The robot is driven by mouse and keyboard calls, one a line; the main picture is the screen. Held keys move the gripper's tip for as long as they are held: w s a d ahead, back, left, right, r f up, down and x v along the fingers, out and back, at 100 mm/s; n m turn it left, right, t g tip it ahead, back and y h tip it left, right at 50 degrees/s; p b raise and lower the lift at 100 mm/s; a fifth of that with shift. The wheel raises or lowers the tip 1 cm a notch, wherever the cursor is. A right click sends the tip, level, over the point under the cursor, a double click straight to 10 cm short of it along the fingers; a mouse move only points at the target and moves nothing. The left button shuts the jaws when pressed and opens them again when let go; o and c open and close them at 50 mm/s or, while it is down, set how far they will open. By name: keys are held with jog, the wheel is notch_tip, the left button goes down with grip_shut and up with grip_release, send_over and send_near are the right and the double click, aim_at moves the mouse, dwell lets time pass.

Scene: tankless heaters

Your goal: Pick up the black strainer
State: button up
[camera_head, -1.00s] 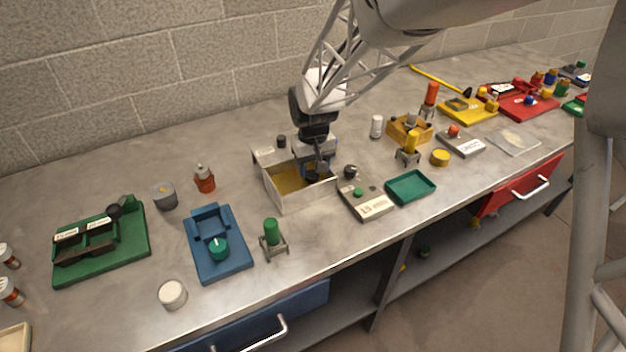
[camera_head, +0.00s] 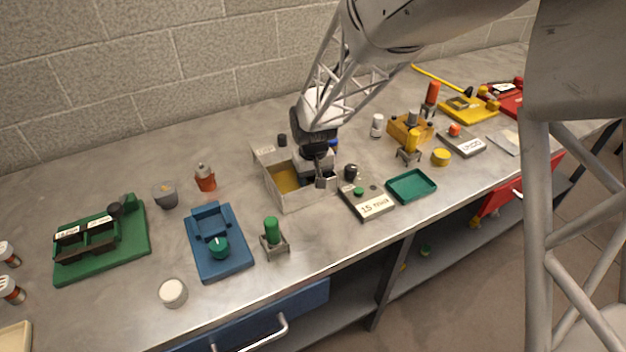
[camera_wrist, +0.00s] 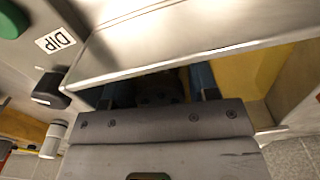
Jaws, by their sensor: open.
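My gripper (camera_head: 321,182) points down into the right part of an open pale metal box (camera_head: 297,201); its jaws are apart. The wrist view shows its two blue fingers (camera_wrist: 204,80) reaching down inside the box, behind the near wall (camera_wrist: 185,50). A dark, shadowed shape (camera_wrist: 158,86) shows between the fingers. It may be the black strainer, but its outline is mostly hidden by my gripper and the box wall. I cannot tell whether the fingers touch it. Yellow content (camera_head: 285,177) fills the left part of the box.
A grey labelled block (camera_head: 370,207) with a green knob and a black knob (camera_head: 350,172) stands close to the box's right. A green tray (camera_head: 411,186) lies beyond it. A green-topped stand (camera_head: 272,235) and a blue fixture (camera_head: 218,245) are at left.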

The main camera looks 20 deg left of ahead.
jog(key=shift+c, duration=0.5)
jog(key=c, duration=0.7)
jog(key=shift+r, duration=5)
jog(key=shift+d, duration=0.1)
jog(key=w+d+f+m, duration=0.1)
jog(key=w+d, duration=0.3)
jog(key=d, duration=0.8)
jog(key=w+d+f+m, duration=0.2)
jog(key=w+d+m, duration=0.1)
jog(key=d, duration=1)
jog(key=shift+w+d+m, duration=0.25)
jog(key=shift+w+m, duration=0.05)
jog(key=shift+w, duration=0.35)
jog(key=shift+r, duration=0.1)
